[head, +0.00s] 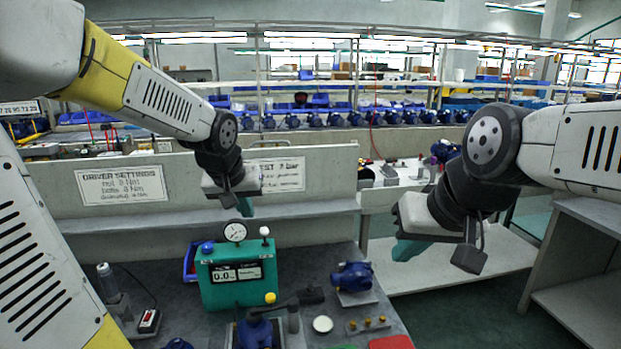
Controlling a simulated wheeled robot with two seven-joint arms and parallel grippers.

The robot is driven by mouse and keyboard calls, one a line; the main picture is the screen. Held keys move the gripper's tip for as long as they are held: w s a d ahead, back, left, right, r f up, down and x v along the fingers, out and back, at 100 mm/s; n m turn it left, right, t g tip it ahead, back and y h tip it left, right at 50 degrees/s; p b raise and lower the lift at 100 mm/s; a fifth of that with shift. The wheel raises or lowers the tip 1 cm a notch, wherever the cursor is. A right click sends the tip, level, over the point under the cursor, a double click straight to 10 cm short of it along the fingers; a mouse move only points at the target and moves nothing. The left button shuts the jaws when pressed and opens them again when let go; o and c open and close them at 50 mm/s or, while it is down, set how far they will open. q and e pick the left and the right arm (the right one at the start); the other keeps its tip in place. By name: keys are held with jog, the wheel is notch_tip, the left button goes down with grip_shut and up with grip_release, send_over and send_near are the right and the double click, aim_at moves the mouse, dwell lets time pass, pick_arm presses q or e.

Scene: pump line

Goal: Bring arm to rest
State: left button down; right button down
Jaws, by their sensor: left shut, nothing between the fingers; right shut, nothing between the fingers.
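My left gripper (243,207) is in the upper middle-left of the head view. It hangs in the air above the back of the workbench, in front of the grey back panel, with its teal fingertips closed and empty. My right gripper (408,250) is at the right, held in the air beyond the bench's right edge. Its teal fingers point down and to the left, and they are shut with nothing between them. Both arms are raised and bent, clear of the items on the bench.
On the bench (330,255) stand a green test box (238,275) with a gauge, a blue pump (352,276), another blue pump (256,333) and a white disc (323,324). A red mat (391,342) lies at the front right. Grey shelving (590,290) stands at far right.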

pick_arm(q)
jog(key=s+r, duration=0.1)
jog(key=s, duration=0.8)
jog(key=s+d+r+m+h, duration=0.1)
jog(key=s, duration=0.9)
jog(key=shift+d+r+h, duration=0.25)
jog(key=shift+r+h, duration=0.05)
dwell(0.5)
